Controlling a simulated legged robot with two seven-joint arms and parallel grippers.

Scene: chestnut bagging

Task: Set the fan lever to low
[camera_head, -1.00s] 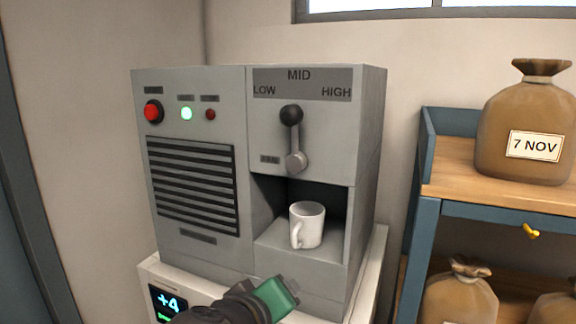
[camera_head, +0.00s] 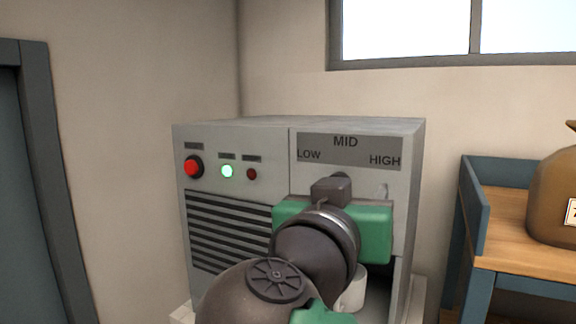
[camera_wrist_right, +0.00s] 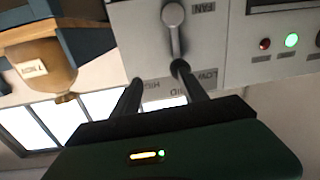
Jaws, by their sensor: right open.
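The grey machine (camera_head: 235,140) has a fan lever under a LOW, MID, HIGH label plate (camera_head: 345,150). In the head view my right gripper (camera_head: 345,215) is in front of the lever panel and hides most of the lever. In the right wrist view, which is turned over, the lever (camera_wrist_right: 174,35) runs from its pivot towards the MID label. My right gripper (camera_wrist_right: 157,75) is open there, with one dark fingertip at the lever's end, overlapping the knob. I cannot tell whether they touch. My left gripper is not in view.
A red button (camera_head: 193,167), a green light (camera_head: 227,171) and vents are on the machine's left. A white cup (camera_head: 353,290) is partly hidden below my gripper. A shelf (camera_head: 510,215) with a brown sack (camera_head: 555,190) stands to the right.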

